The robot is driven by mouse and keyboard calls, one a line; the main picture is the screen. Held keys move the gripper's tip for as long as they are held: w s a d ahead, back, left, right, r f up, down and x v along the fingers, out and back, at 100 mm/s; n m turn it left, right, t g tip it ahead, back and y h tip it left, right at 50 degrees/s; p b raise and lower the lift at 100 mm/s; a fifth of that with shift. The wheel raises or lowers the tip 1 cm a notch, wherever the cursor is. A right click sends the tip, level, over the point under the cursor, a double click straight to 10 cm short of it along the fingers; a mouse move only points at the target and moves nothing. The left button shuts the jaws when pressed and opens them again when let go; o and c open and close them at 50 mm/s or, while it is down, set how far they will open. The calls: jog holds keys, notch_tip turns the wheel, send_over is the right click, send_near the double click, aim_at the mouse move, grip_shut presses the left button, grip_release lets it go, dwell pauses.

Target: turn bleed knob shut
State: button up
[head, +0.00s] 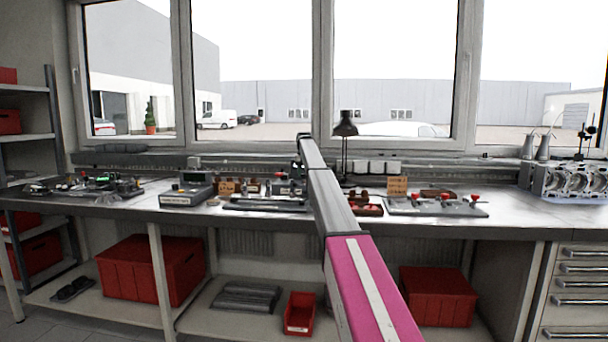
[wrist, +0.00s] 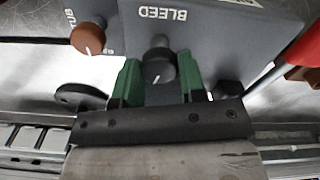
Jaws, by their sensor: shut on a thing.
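In the wrist view the bleed knob (wrist: 158,68) is black and round with a short white pointer line. It sits on a dark grey panel (wrist: 225,40) beside the word BLEED, which reads upside down. My gripper (wrist: 161,76) has green fingers, one on each side of the knob, and is shut on it. The pointer line runs toward the lower left of the picture. In the head view my arm reaches over the bench, and I cannot make out the fingers or the knob there.
A brown knob (wrist: 90,38) with its own white mark stands left of the bleed knob. A red part (wrist: 302,48) is close on the right. In the head view, a grey instrument box (head: 187,194) and a plate with red-topped clamps (head: 435,207) stand on the bench (head: 520,222).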

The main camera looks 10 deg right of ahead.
jog(key=shift+n, duration=1.7)
jog(key=o, duration=0.9)
jog(key=shift+r, duration=0.15)
notch_tip(320, 180, up, 11)
jog(key=shift+f, duration=0.2)
